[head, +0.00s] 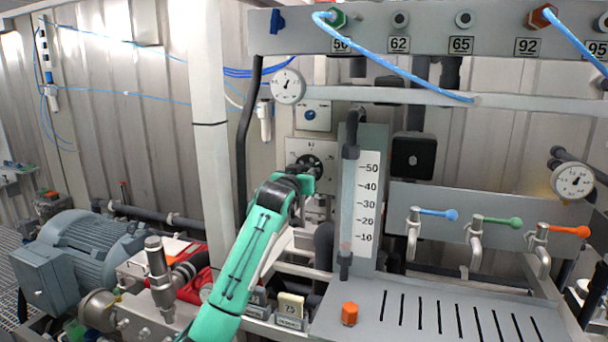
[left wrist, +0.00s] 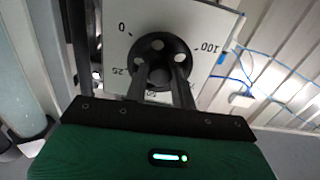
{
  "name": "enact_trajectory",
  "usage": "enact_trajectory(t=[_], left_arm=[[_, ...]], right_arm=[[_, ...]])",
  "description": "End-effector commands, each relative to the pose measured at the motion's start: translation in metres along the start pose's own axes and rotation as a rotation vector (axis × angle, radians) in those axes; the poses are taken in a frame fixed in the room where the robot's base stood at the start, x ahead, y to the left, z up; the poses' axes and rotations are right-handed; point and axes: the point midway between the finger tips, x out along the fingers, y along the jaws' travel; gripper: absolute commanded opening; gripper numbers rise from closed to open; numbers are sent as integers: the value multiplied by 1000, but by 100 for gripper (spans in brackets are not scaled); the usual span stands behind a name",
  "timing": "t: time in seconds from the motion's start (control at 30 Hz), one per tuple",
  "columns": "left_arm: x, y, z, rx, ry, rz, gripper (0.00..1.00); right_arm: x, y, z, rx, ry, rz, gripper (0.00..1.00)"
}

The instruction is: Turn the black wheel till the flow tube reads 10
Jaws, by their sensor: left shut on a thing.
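The black wheel (head: 325,160) is mounted on a pale plate on the back panel, partly covered by my left gripper (head: 306,172). In the left wrist view the wheel (left wrist: 158,44) is round with pale holes, on a white dial plate (left wrist: 205,25) marked 0, 25 and 100; other marks are partly hidden. The two fingers of my left gripper (left wrist: 161,78) reach onto the wheel and are shut on it. The flow tube (head: 348,200) stands upright right of the wheel, with a 10 to 50 scale (head: 368,205). A faint reddish patch shows low in it, near or slightly below 10.
A grey panel with blue, green and orange-handled taps (head: 478,222) is at right. A slotted grey tray (head: 440,315) and an orange knob (head: 349,313) are in front. A motor (head: 85,250) stands at left. A white post (head: 210,130) rises left of my arm.

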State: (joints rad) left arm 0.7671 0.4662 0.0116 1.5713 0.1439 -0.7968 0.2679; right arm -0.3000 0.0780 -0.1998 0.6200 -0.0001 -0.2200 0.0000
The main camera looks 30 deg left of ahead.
Motion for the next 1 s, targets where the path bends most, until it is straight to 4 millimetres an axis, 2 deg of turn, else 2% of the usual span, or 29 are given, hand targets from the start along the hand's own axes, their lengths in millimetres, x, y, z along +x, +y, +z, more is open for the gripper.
enact_trajectory(t=[0.33, 0.87, 0.9, 1.0], left_arm=[[0, 0, 2, 140, -4, -1, 3], [0, 0, 2, 164, -4, 0, 3], [0, 0, 2, 164, -4, 0, 28], [0, 0, 2, 163, -3, 0, 47]], right_arm=[[-1, 0, 0, 0, 0, 0, 49], [-1, 2, 0, -1, -1, 2, 49], [-1, 2, 0, -1, -1, 2, 49], [-1, 3, 1, -2, -1, 3, 49]])
